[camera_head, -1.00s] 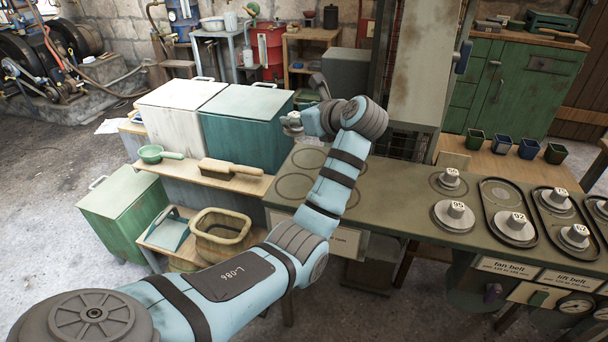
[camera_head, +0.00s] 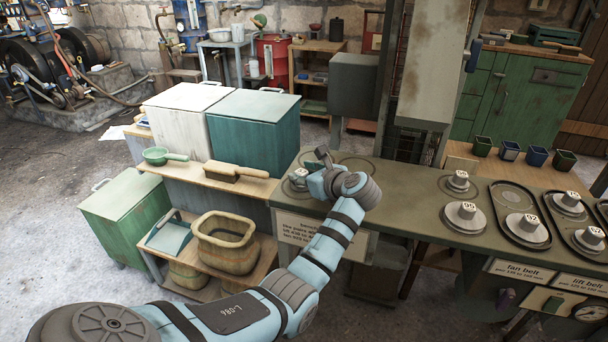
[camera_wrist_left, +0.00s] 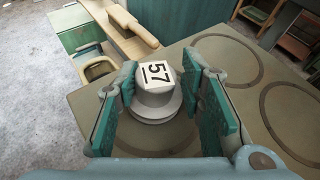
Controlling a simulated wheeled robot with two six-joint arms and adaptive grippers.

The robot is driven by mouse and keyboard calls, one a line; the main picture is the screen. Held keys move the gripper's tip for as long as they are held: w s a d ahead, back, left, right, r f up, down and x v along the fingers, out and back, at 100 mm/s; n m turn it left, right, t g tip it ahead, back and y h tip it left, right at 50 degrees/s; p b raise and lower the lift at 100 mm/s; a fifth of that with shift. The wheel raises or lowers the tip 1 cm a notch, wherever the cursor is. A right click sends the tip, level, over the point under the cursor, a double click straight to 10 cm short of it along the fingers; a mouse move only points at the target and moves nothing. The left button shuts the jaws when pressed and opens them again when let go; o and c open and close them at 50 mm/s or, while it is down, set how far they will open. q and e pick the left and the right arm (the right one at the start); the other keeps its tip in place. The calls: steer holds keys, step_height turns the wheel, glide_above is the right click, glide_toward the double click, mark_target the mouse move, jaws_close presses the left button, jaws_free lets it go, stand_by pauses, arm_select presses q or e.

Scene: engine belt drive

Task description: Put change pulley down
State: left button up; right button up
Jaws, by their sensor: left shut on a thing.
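The change pulley is a grey stepped pulley with a white cap marked 57 (camera_wrist_left: 154,78). It also shows in the head view (camera_head: 298,178) at the left end of the bench (camera_head: 408,208). My left gripper (camera_head: 310,180) is shut on it. In the left wrist view the green finger pads (camera_wrist_left: 165,100) stand on either side of its cap. The pulley is upright, over or on a ringed spot on the bench top. I cannot tell whether its base touches the bench. My right gripper is not in view.
Two more ringed spots (camera_wrist_left: 225,60) on the bench are empty. Other numbered pulleys, one marked 95 (camera_head: 465,214), stand to the right, some on oval plates (camera_head: 510,196). A shelf with a brush (camera_head: 235,171) and a wicker basket (camera_head: 226,240) adjoins the bench's left end.

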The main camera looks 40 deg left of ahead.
arm_select(q)
steer(key=o, duration=1.3)
steer(key=shift+r, duration=0.15)
steer(key=p+v, duration=0.2)
steer(key=v, duration=1)
steer(key=shift+p, duration=0.3)
